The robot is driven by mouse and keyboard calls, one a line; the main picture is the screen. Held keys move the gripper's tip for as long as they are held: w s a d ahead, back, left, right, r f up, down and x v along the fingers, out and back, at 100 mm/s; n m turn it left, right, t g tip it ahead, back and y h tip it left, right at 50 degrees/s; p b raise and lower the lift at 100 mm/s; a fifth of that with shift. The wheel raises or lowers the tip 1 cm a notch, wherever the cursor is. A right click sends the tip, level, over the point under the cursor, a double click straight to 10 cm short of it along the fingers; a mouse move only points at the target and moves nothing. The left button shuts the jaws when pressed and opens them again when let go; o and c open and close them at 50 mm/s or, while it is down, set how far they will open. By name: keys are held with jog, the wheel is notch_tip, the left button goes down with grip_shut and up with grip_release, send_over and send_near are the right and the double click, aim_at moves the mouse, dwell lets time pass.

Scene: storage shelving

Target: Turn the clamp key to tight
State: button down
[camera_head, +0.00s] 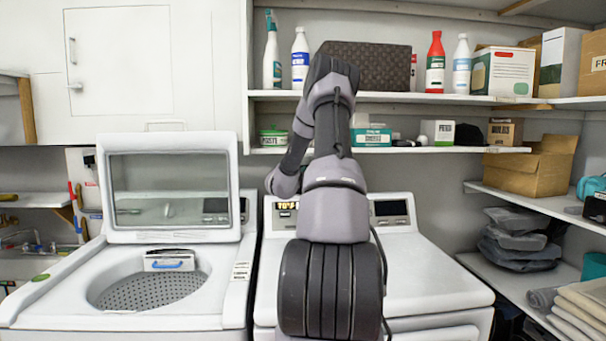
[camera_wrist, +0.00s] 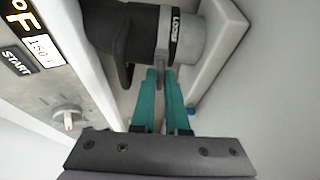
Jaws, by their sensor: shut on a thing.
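In the wrist view, a clamp band (camera_wrist: 164,35) sits around the joint of a dark hose end and a grey cylinder. A black label (camera_wrist: 176,33) on it reads "LOOSE". A small grey clamp key (camera_wrist: 161,60) hangs from the band toward my gripper. My gripper (camera_wrist: 162,75) has two teal fingers, close together and shut on the key's end, which they partly hide. In the head view my own arm hides the gripper, the clamp and the key.
In the wrist view, a control panel with a knob (camera_wrist: 67,117) and a START label stands close on the left. A pale bracket or wall (camera_wrist: 222,55) is close on the right. In the head view, an open-lidded washer (camera_head: 215,283) and a second white machine (camera_head: 430,265) stand below shelves.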

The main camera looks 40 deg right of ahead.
dwell(0.3)
jog(key=c, duration=0.9)
grip_release()
jog(key=shift+c, duration=0.2)
jog(key=v, duration=1)
jog(key=shift+s+a, duration=0.25)
jog(key=shift+a, duration=0.05)
